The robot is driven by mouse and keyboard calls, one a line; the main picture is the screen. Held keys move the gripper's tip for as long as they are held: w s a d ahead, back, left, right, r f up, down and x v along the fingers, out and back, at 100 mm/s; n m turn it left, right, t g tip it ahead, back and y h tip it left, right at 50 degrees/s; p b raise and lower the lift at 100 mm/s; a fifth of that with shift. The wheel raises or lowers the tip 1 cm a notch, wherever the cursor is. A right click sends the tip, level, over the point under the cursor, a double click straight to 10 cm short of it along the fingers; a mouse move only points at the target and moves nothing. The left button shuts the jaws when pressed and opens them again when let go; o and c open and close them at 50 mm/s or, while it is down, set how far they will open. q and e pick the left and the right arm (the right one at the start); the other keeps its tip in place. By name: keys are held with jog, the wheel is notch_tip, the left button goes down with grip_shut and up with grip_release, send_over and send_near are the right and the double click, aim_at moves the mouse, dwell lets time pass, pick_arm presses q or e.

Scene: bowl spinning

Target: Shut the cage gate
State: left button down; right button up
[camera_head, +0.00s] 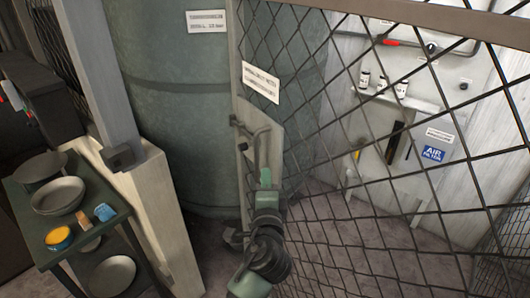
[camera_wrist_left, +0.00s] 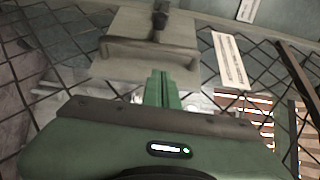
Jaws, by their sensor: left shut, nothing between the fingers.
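The cage gate (camera_head: 430,18) is a dark wire-mesh panel filling the right of the head view. It stands open, with a wide gap between its left edge and the grey gate post (camera_head: 104,80). A pale plate with a bar handle (camera_head: 262,140) sits on the gate's left edge; the plate (camera_wrist_left: 145,45) also shows in the left wrist view. My left gripper (camera_head: 265,178) is shut and empty, just in front of the plate's lower part. In the left wrist view its green fingers (camera_wrist_left: 160,78) point at the plate; whether they touch it I cannot tell. My right gripper is out of view.
A dark shelf cart (camera_head: 40,245) with several bowls stands at the left beside a pale pillar (camera_head: 165,215). A big green tank (camera_head: 175,110) stands behind the gap. Behind the mesh are a white wall panel and a blue sign (camera_head: 433,153). Grey floor shows below.

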pick_arm(q)
jog(key=w+a+p, duration=0.1)
jog(key=w, duration=0.8)
jog(key=shift+w+f+p, duration=0.15)
jog(key=shift+w+p, duration=0.25)
